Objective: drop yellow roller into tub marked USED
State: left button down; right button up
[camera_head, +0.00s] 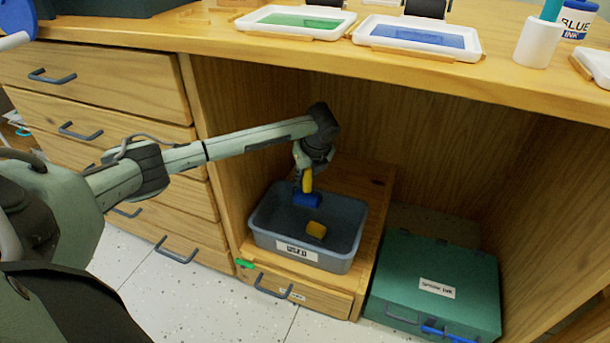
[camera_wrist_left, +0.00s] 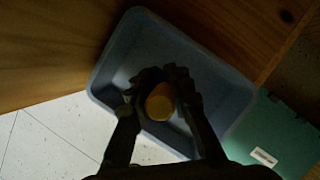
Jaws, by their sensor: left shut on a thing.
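The grey-blue tub (camera_head: 262,232) stands on a wooden drawer unit in the open cabinet bay. Its white front label (camera_head: 297,250) is too small to read surely. My left gripper (camera_head: 305,172) is above the tub, shut on a roller with a yellow handle (camera_head: 308,181) and a blue lower end (camera_head: 307,200), which hangs downward over the tub. In the left wrist view, the gripper (camera_wrist_left: 158,88) is around the round yellow handle end (camera_wrist_left: 160,103), with the tub (camera_wrist_left: 225,85) behind. A separate small yellow piece (camera_head: 316,230) lies inside the tub. My right gripper is out of view.
A green labelled case (camera_head: 435,275) stands right of the tub. Wooden drawers (camera_head: 90,85) line the left. The countertop (camera_head: 230,35) overhangs the bay and carries a green ink tray (camera_head: 297,21), a blue ink tray (camera_head: 418,38) and a white bottle (camera_head: 538,42).

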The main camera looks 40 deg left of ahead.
pick_arm(q)
jog(key=c, duration=1.3)
grip_release()
jog(key=v, duration=1.2)
jog(key=shift+r+p, duration=0.3)
jog(key=shift+r, duration=0.1)
